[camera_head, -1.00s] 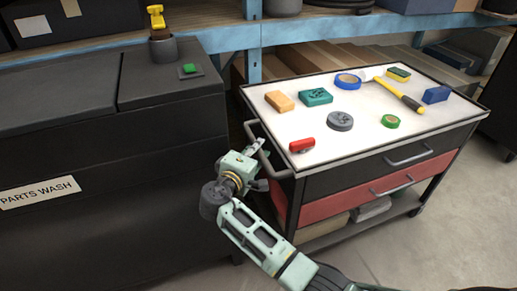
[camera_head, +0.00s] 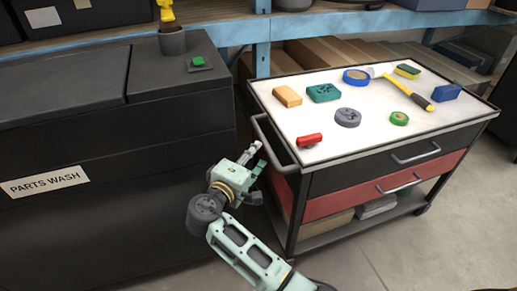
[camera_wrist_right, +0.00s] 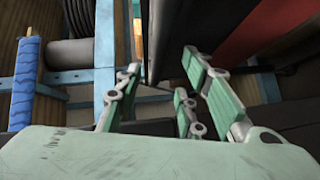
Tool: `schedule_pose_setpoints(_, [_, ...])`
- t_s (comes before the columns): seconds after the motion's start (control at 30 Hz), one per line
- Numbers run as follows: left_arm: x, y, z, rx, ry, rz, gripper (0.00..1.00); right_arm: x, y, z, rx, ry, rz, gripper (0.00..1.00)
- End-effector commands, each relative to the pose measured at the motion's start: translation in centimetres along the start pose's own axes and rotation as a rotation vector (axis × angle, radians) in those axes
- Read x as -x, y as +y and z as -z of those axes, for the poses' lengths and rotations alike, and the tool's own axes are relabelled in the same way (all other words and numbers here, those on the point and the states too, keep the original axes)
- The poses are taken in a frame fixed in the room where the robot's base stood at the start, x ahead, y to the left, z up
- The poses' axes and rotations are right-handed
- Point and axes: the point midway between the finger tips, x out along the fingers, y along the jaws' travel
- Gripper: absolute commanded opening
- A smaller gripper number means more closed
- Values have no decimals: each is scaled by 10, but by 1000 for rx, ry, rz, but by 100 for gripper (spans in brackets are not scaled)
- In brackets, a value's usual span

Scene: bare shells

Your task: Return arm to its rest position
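My right arm reaches up from the bottom of the head view. Its pale green gripper (camera_head: 256,160) is beside the left end of the tool cart (camera_head: 330,155), low near the cart's side handle. In the right wrist view the fingers of the right gripper (camera_wrist_right: 168,98) are spread apart, with nothing held between them. A dark panel edge shows beyond the fingers there. I cannot tell whether the gripper touches the cart. My left gripper is not in view.
The dark parts wash cabinet (camera_head: 90,150) stands left of the arm. A red block (camera_head: 309,140), grey disc (camera_head: 347,117), green tape roll (camera_head: 399,118) and hammer (camera_head: 410,92) lie on the cart top. Open floor (camera_head: 440,240) shows at lower right.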

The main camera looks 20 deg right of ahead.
Motion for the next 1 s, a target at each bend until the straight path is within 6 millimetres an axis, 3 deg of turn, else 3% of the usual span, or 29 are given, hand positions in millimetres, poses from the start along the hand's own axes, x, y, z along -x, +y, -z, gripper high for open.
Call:
schedule_pose_setpoints(0.53, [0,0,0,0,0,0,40,6,0,0,0,0,0,36])
schedule_pose_setpoints(0.67, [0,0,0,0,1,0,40,4,-14,-8,-3,-6,37,36])
schedule_pose_setpoints(0.77, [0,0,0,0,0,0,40,2,-45,-27,-13,-19,126,36])
schedule_pose_setpoints(0.83, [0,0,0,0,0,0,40,2,-77,-48,-29,-34,220,36])
schedule_pose_setpoints(1.0, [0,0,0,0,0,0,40,22,-176,-121,-113,-99,524,36])
